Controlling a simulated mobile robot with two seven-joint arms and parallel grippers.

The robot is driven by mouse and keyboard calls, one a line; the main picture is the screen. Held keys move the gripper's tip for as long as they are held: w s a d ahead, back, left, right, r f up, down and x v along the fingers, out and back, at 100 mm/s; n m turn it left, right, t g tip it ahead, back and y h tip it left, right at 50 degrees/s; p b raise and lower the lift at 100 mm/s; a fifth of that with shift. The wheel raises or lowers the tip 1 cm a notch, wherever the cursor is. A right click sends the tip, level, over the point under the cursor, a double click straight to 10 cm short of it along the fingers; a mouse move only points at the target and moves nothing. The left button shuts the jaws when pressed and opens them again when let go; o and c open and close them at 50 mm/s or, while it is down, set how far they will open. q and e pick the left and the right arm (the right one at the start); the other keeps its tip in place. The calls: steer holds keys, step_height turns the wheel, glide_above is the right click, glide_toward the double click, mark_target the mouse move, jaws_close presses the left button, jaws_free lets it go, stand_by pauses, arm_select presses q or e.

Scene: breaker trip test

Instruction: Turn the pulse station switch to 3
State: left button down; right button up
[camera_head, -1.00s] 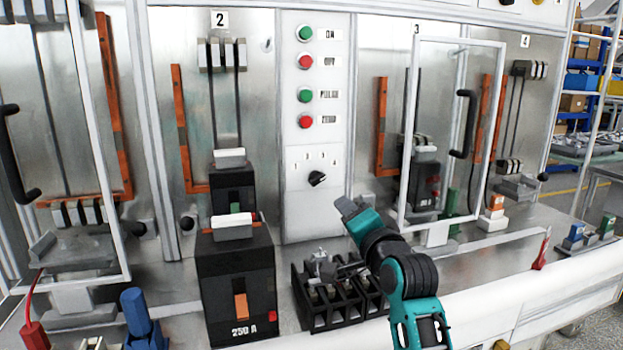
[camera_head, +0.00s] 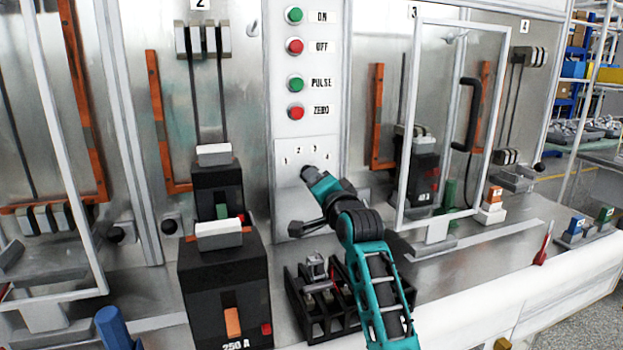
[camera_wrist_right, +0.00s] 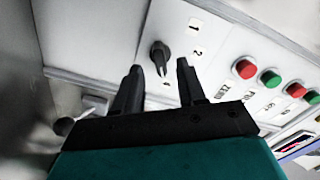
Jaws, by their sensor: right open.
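The pulse station switch is a small black rotary knob (camera_wrist_right: 160,56) on a pale panel (camera_head: 292,205), with the numbers 1 to 4 above it in the head view. In the right wrist view the knob lies just beyond and between my right gripper's fingertips (camera_wrist_right: 158,68), with the numbers 1 and 2 to its right. The gripper is open, and no contact shows. In the head view my right gripper (camera_head: 318,183) covers most of the knob, so where its pointer is set cannot be read. My left gripper is not in view.
Green and red buttons (camera_head: 295,47) run up the panel above the switch. A large black 250 A breaker (camera_head: 205,290) stands at left. A black slotted rack (camera_head: 312,310) sits below my right arm. A framed clear door (camera_head: 402,125) stands to the right.

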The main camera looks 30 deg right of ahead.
steer(key=shift+x, duration=1.9)
steer(key=shift+c, duration=0.4)
jaws_close()
